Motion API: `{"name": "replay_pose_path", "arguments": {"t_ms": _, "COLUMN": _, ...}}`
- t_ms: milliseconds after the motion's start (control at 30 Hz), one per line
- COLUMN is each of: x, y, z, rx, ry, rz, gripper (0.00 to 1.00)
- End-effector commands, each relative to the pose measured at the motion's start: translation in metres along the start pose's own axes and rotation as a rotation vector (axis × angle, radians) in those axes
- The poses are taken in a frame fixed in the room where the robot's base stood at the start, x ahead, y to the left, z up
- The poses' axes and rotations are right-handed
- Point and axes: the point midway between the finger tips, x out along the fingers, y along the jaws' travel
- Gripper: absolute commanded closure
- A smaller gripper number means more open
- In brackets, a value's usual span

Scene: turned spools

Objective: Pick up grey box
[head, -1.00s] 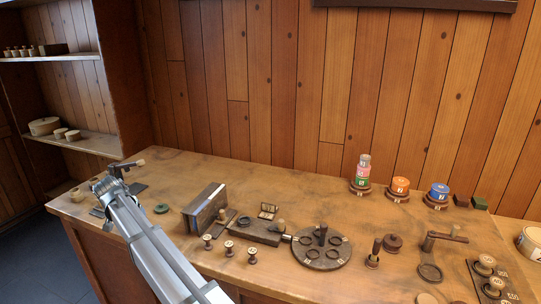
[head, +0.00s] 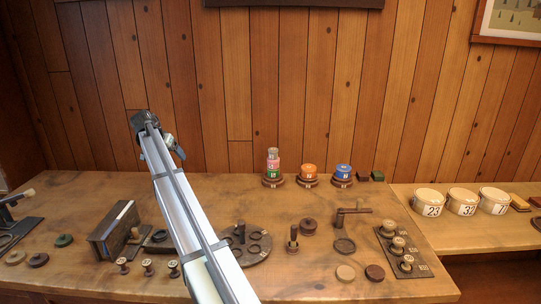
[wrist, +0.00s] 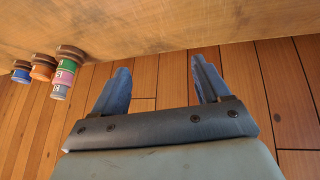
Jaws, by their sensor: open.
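The arm hides part of the bench beside the block.
Several small spools (head: 148,268) stand before the block. A round dark plate (head: 256,253) with rings lies right of my arm. Stacked coloured spools (head: 273,167) stand at the back. Numbered white tubs (head: 462,201) are on the right bench. The bench's back left is fairly clear.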

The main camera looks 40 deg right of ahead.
Motion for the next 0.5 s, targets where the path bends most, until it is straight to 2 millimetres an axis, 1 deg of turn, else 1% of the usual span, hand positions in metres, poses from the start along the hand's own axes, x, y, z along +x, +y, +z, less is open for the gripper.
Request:
{"name": "replay_pose_path", "arguments": {"t_ms": 33, "x": 0.008, "y": 0.025, "z": -0.021, "rx": 0.058, "ry": -0.016, "rz": 0.019, "gripper": 0.24}}
{"name": "replay_pose_path", "arguments": {"t_ms": 67, "x": 0.012, "y": 0.039, "z": -0.03, "rx": 0.093, "ry": -0.026, "rz": 0.029, "gripper": 0.24}}
{"name": "replay_pose_path", "arguments": {"t_ms": 100, "x": 0.016, "y": 0.058, "z": -0.043, "rx": 0.141, "ry": -0.038, "rz": 0.042, "gripper": 0.24}}
{"name": "replay_pose_path", "arguments": {"t_ms": 167, "x": 0.023, "y": 0.086, "z": -0.06, "rx": 0.212, "ry": -0.056, "rz": 0.062, "gripper": 0.24}}
{"name": "replay_pose_path", "arguments": {"t_ms": 200, "x": 0.027, "y": 0.105, "z": -0.071, "rx": 0.258, "ry": -0.068, "rz": 0.074, "gripper": 0.24}}
{"name": "replay_pose_path", "arguments": {"t_ms": 267, "x": 0.033, "y": 0.135, "z": -0.087, "rx": 0.329, "ry": -0.087, "rz": 0.094, "gripper": 0.24}}
{"name": "replay_pose_path", "arguments": {"t_ms": 300, "x": 0.037, "y": 0.154, "z": -0.097, "rx": 0.375, "ry": -0.097, "rz": 0.107, "gripper": 0.24}}
{"name": "replay_pose_path", "arguments": {"t_ms": 367, "x": 0.041, "y": 0.185, "z": -0.111, "rx": 0.446, "ry": -0.113, "rz": 0.127, "gripper": 0.24}}
{"name": "replay_pose_path", "arguments": {"t_ms": 400, "x": 0.044, "y": 0.204, "z": -0.12, "rx": 0.491, "ry": -0.123, "rz": 0.14, "gripper": 0.24}}
{"name": "replay_pose_path", "arguments": {"t_ms": 467, "x": 0.048, "y": 0.233, "z": -0.131, "rx": 0.555, "ry": -0.139, "rz": 0.159, "gripper": 0.24}}
{"name": "replay_pose_path", "arguments": {"t_ms": 500, "x": 0.05, "y": 0.25, "z": -0.138, "rx": 0.595, "ry": -0.147, "rz": 0.17, "gripper": 0.24}}
